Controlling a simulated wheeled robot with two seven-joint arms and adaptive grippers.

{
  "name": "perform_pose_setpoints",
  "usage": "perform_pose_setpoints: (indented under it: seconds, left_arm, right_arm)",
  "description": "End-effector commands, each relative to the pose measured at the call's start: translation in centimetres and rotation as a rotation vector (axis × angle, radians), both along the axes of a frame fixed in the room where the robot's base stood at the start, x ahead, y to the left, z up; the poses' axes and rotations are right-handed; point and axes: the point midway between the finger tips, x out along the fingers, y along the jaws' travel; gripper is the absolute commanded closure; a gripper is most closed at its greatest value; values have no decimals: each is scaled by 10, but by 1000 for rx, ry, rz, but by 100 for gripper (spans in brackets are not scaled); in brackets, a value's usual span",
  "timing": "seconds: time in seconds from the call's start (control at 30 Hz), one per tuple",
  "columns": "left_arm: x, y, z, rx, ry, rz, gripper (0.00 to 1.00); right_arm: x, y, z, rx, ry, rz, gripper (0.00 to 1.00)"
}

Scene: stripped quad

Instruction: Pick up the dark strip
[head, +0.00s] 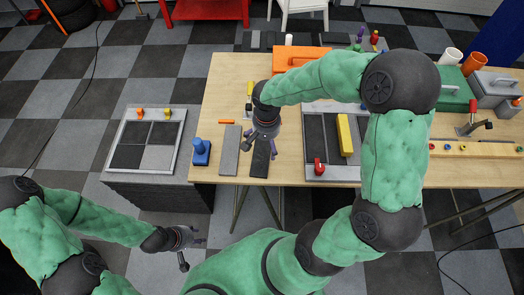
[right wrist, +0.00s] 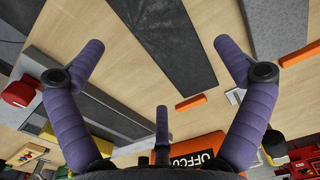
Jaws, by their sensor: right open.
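The dark strip (head: 260,163) lies flat on the wooden table near its front edge, beside a lighter grey strip (head: 230,150). My right gripper (head: 260,148) is above the far part of the dark strip and hides that part in the head view. In the right wrist view, the dark strip (right wrist: 165,42) runs between the spread purple fingers of the gripper (right wrist: 155,48). The fingers are open and empty; the grey strip (right wrist: 278,25) lies to the right there. My left gripper (head: 187,238) hangs low over the floor, away from the table; its fingers are too small to judge.
A blue stamp-like tool (head: 201,152) stands left of the strips. A tray with dark panels, a yellow bar (head: 345,135) and a red-handled item (head: 319,167) is to the right. An orange box (head: 290,54) is behind. A side stand holds a tiled tray (head: 180,143).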

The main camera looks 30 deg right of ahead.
Motion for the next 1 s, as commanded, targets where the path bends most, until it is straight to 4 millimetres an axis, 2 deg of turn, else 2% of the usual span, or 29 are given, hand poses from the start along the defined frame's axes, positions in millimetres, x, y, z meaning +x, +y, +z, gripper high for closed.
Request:
perform_pose_setpoints:
  seconds: [0.1,0.23,0.5,0.53,0.7,0.73,1.0]
  left_arm:
    - [0,0,-7,0,0,0,60]
    - [0,0,-11,0,0,0,60]
    - [0,0,-11,0,0,0,60]
    - [0,0,-11,0,0,0,60]
    - [0,0,-11,0,0,0,60]
    - [0,0,-11,0,0,0,60]
    - [0,0,-11,0,0,0,60]
  right_arm:
    - [1,0,-20,1,4,0,0]
    - [1,0,-37,1,3,0,0]
    - [1,0,-41,2,1,0,0]
    - [1,0,-41,2,1,0,3]
    - [1,0,-41,1,2,0,51]
    - [1,0,-41,1,2,0,56]
    - [1,0,-41,1,2,0,56]
